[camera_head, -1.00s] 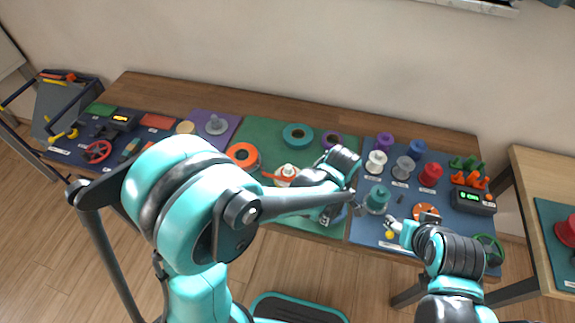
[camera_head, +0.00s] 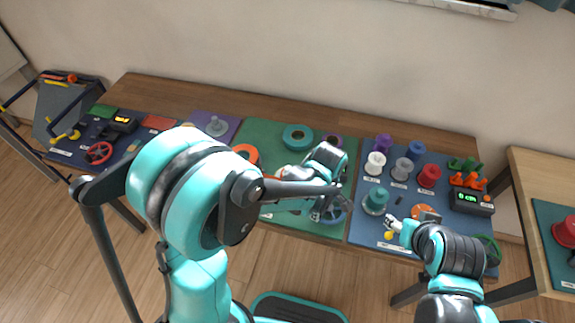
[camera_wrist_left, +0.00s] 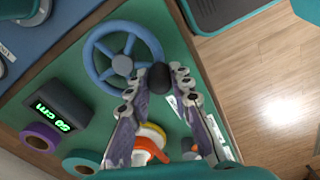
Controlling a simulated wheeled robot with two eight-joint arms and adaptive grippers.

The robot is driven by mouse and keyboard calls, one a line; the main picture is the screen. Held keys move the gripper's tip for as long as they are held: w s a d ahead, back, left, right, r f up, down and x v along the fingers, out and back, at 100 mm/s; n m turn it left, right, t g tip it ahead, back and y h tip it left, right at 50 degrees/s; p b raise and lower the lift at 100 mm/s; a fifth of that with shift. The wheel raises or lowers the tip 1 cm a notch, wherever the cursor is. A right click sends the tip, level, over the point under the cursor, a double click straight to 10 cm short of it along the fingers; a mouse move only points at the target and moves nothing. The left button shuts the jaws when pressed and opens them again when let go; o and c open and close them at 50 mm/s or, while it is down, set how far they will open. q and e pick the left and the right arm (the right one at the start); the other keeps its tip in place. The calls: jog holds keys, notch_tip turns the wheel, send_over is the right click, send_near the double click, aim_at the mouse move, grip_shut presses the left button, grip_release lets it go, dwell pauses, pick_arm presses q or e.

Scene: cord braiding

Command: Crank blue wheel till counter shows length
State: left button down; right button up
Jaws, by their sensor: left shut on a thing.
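The blue wheel (camera_wrist_left: 98,48) lies flat on the green mat in the left wrist view, with a dark crank knob (camera_wrist_left: 158,77) at its rim. My left gripper (camera_wrist_left: 160,80) is shut on this knob, one finger on each side. In the head view my left gripper (camera_head: 335,196) is over the blue wheel (camera_head: 336,219) and hides part of it. The counter (camera_wrist_left: 60,110) beside the wheel has a lit green readout in cm; its tilted digits are hard to read surely. My right gripper (camera_head: 394,225) is over the blue mat, near a yellow ball; its jaws are too small to judge.
The green mat (camera_head: 262,135) also holds a teal ring (camera_head: 298,137) and an orange ring (camera_head: 245,153). Several spools, including a red one (camera_head: 429,176), stand on the blue mat at right. A red wheel (camera_head: 99,153) is far left. The table's front edge is close to the blue wheel.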

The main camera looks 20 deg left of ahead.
pick_arm(q)
jog(key=c, duration=1.3)
grip_release()
notch_tip(320, 180, up, 12)
jog(key=s+a+r+m+t, duration=0.1)
jog(key=s+a+m+t, duration=0.1)
jog(key=a+m, duration=0.2)
jog(key=s+a+r+m+t, duration=0.1)
jog(key=s+a+m+t, duration=0.1)
jog(key=a+m, duration=0.3)
jog(key=s+a+r+m+t, duration=0.1)
jog(key=s+a+m+t, duration=0.1)
jog(key=a+m, duration=0.3)
jog(key=shift+a+r+t, duration=0.1)
jog(key=shift+a+t, duration=0.35)
jog(key=shift+t, duration=0.15)
